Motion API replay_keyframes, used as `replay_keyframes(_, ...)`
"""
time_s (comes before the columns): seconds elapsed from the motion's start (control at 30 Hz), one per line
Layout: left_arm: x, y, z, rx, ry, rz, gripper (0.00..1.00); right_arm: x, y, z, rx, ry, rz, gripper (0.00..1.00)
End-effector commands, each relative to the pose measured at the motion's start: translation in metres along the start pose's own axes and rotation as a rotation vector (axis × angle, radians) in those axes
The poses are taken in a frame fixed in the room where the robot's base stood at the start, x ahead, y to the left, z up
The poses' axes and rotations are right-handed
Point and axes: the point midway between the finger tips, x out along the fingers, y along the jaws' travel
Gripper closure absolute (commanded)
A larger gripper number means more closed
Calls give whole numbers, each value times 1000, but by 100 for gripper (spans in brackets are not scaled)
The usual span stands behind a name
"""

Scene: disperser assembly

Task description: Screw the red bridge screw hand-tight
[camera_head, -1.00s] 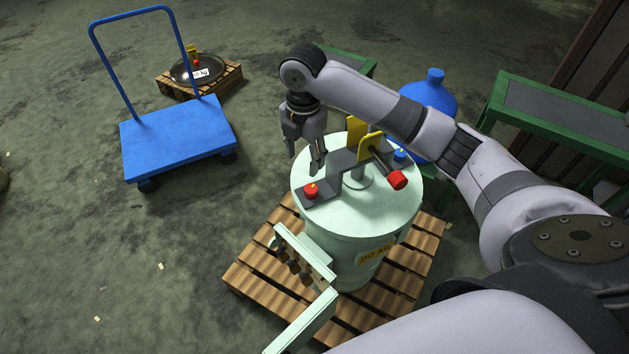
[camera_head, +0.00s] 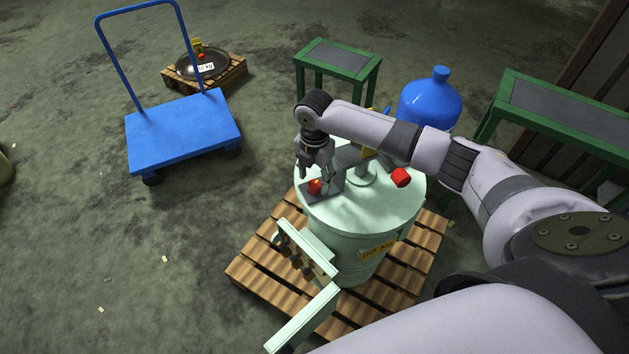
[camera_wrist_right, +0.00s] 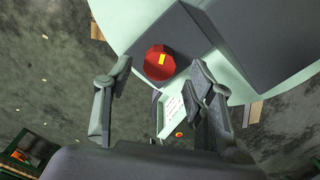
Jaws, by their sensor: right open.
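The red bridge screw (camera_head: 315,187) has a round red knob with a yellow mark. It sits on the end of the dark grey bridge (camera_head: 320,197) on top of the pale green drum (camera_head: 385,205). My right gripper (camera_head: 319,177) is open just above the screw. In the right wrist view the red screw (camera_wrist_right: 158,63) shows ahead of and between the spread fingertips of my right gripper (camera_wrist_right: 160,72), with gaps on both sides. My forearm hides part of the bridge in the head view. My left gripper is not in view.
A red-ended handle (camera_head: 400,177) sticks out over the drum's right side. The drum stands on a wooden pallet (camera_head: 250,270). A blue bottle (camera_head: 430,100), green tables (camera_head: 340,58) and a blue cart (camera_head: 180,135) stand around it.

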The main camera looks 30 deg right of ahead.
Motion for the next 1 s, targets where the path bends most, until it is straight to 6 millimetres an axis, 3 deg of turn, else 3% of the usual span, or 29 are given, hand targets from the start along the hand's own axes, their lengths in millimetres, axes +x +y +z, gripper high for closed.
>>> replay_keyframes(0.2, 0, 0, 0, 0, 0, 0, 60, 23, 0, 0, 0, 1, -1, 50)
replay_keyframes(0.53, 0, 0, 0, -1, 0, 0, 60, 26, 0, 0, 0, 0, 0, 50)
replay_keyframes(1.0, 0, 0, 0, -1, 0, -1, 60, 26, 0, 0, 0, 1, 0, 80)
